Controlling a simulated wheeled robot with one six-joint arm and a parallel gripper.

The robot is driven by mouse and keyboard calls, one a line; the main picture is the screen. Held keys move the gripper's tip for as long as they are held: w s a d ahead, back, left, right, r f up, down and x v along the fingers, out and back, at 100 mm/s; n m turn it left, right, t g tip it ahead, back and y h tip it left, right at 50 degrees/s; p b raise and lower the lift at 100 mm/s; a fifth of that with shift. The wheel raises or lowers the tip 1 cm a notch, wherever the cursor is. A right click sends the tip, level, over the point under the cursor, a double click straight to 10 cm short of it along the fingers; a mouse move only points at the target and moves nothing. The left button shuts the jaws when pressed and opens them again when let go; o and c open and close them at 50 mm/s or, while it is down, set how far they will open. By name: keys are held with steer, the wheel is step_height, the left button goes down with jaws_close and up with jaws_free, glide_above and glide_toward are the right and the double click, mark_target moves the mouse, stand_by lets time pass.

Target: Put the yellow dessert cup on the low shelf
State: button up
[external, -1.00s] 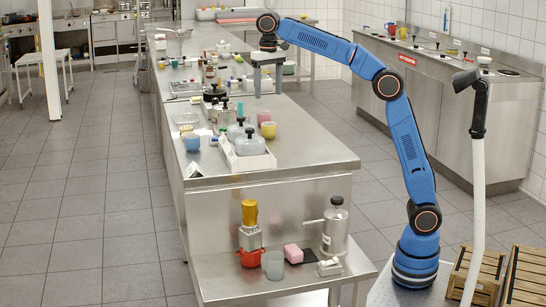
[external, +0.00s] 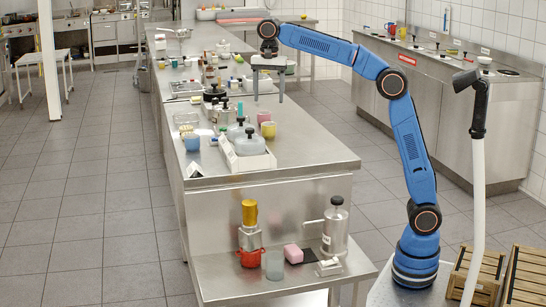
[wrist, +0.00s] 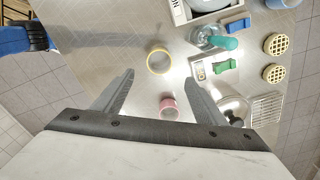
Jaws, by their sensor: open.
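The yellow dessert cup (external: 268,130) stands upright on the steel worktop, right of the white tray and in front of a pink cup (external: 263,116). In the wrist view the yellow cup (wrist: 158,61) shows as a ring just beyond the fingertips, and the pink cup (wrist: 168,106) lies between the fingers. My gripper (external: 268,97) points down above the worktop, above and behind the cups. Its two fingers are apart with nothing held; they also show in the wrist view (wrist: 160,79). The low shelf (external: 222,282) is at the worktop's near end, below its top.
The worktop's right side is largely clear.

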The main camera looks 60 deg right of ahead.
glide_above(269, 130)
steer(key=w+d, duration=0.2)
steer(key=d, duration=0.1)
steer(key=f, duration=0.7)
steer(key=shift+s+a+f, duration=0.2)
steer(key=shift+f, duration=0.2)
steer(key=shift+s+a+f, duration=0.1)
steer(key=shift+f, duration=1.2)
steer(key=shift+a+f, duration=0.1)
steer(key=shift+f, duration=1.2)
steer(key=c, duration=1.3)
steer(key=shift+o, duration=0.2)
steer(key=shift+r, duration=0.1)
